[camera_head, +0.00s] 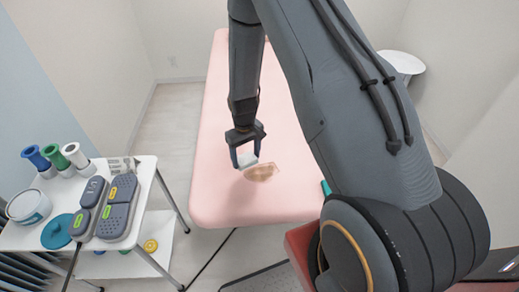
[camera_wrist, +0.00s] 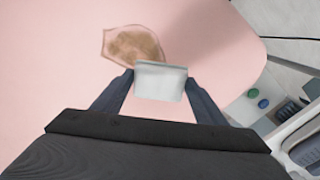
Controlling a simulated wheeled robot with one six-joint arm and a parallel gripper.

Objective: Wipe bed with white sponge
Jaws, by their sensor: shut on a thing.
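The pink bed (camera_head: 215,180) runs away from me in the middle of the head view; its surface (camera_wrist: 60,70) fills much of the wrist view. My gripper (camera_head: 246,158) is over the near part of the bed, shut on the white sponge (camera_wrist: 160,80). The sponge also shows between the fingers in the head view (camera_head: 247,161). A brown stain (camera_wrist: 134,46) lies on the bed right beside the sponge; it also shows in the head view (camera_head: 262,172). I cannot tell whether the sponge touches the bed.
A white trolley (camera_head: 150,190) stands left of the bed with grey foot-pedal units (camera_head: 118,205), a teal lid (camera_head: 57,231), a tub (camera_head: 29,207) and coloured rolls (camera_head: 55,157). A round white stool or table (camera_head: 404,62) is at the far right. A cable runs along the floor.

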